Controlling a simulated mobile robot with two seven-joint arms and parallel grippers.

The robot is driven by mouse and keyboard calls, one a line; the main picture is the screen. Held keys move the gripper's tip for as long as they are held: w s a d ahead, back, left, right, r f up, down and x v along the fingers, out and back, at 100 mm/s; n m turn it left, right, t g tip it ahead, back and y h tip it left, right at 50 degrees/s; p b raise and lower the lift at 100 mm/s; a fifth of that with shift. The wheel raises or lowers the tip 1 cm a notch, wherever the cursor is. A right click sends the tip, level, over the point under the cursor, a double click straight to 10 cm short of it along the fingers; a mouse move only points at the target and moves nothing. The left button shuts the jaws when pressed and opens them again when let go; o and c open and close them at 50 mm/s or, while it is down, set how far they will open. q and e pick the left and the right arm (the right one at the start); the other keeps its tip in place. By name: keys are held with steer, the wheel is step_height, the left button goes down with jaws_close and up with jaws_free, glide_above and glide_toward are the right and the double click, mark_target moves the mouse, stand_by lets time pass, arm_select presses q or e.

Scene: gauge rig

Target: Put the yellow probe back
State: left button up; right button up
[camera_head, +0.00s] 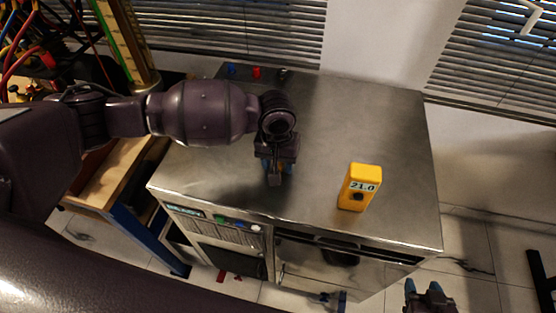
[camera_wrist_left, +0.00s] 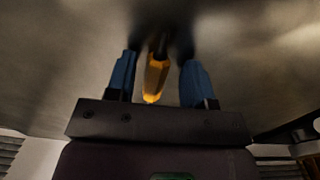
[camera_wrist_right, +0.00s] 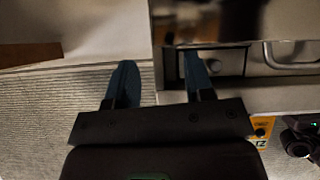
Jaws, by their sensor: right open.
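The yellow probe (camera_wrist_left: 155,78) shows in the left wrist view, between the two blue fingers of my left gripper (camera_wrist_left: 158,75). A gap shows on each side of it, so the fingers are apart from it. In the head view my left gripper (camera_head: 277,168) is low over the metal bench top, pointing down, and hides the probe. A yellow gauge (camera_head: 359,187) reading 21.0 stands upright on the bench to its right. My right gripper (camera_head: 423,287) is open and empty, off the bench's front right corner; its spread fingers show in the right wrist view (camera_wrist_right: 160,82).
The metal bench (camera_head: 350,115) is mostly bare. Small blue (camera_head: 232,69), red (camera_head: 256,72) and dark pieces sit at its back edge. The bench front has knobs and a drawer opening.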

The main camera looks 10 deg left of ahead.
arm_select(q)
step_height(320, 180, up, 12)
steer(key=p, duration=0.2)
stand_by(0.7)
steer(key=shift+a, duration=0.1)
